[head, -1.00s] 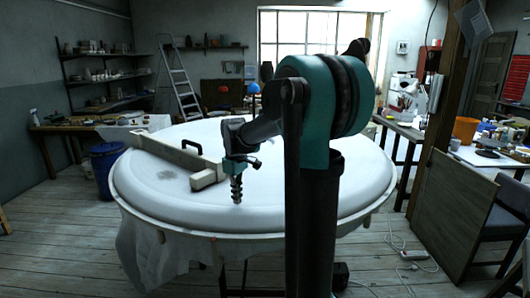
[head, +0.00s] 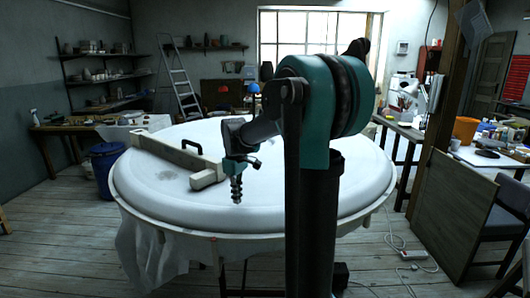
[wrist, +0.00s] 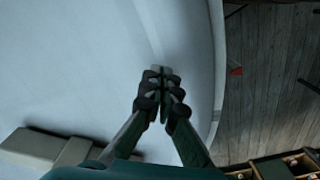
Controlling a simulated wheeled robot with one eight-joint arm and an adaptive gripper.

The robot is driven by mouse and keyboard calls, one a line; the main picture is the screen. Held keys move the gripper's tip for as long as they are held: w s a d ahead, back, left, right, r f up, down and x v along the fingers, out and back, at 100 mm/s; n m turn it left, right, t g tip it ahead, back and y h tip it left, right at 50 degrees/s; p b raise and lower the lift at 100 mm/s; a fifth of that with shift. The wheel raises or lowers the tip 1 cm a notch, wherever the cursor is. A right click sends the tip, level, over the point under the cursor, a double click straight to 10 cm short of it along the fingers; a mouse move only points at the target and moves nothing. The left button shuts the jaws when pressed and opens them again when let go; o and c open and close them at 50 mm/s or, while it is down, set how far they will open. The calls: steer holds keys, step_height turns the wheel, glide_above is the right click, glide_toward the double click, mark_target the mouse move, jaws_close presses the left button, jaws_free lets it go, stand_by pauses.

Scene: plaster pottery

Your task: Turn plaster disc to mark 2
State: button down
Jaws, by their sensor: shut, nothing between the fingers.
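The plaster disc (head: 330,195) is a large white round slab with a raised rim, lying flat in the middle of the room. It fills much of the wrist view (wrist: 70,70). My gripper (head: 237,198) points down over the near part of the disc, close to its rim. In the wrist view my gripper (wrist: 160,76) has its fingertips together with nothing between them. I cannot tell whether the tips touch the plaster. A small red pointed piece (wrist: 236,71) shows just outside the disc's edge. I cannot make out any numbered mark.
A pale wooden beam (head: 170,152) with a dark handle lies over the disc's left part, its end near my gripper. A blue bin (head: 106,170) stands at left. A board (head: 450,215) leans at right, by a cluttered table. Wooden floor is open in front.

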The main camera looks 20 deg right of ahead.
mark_target(263, 207)
steer(key=shift+f, duration=1)
stand_by(0.4)
steer(key=shift+s+d, duration=0.4)
steer(key=shift+d, duration=1.05)
steer(key=shift+s+d, duration=0.45)
steer(key=shift+d, duration=1)
steer(key=shift+s+d, duration=0.4)
steer(key=shift+d, duration=1.15)
steer(key=shift+s+d, duration=0.25)
steer(key=shift+d, duration=1.2)
steer(key=shift+s+d, duration=0.2)
steer(key=shift+d, duration=1.2)
steer(key=shift+s+d, duration=0.25)
steer(key=shift+d, duration=1.2)
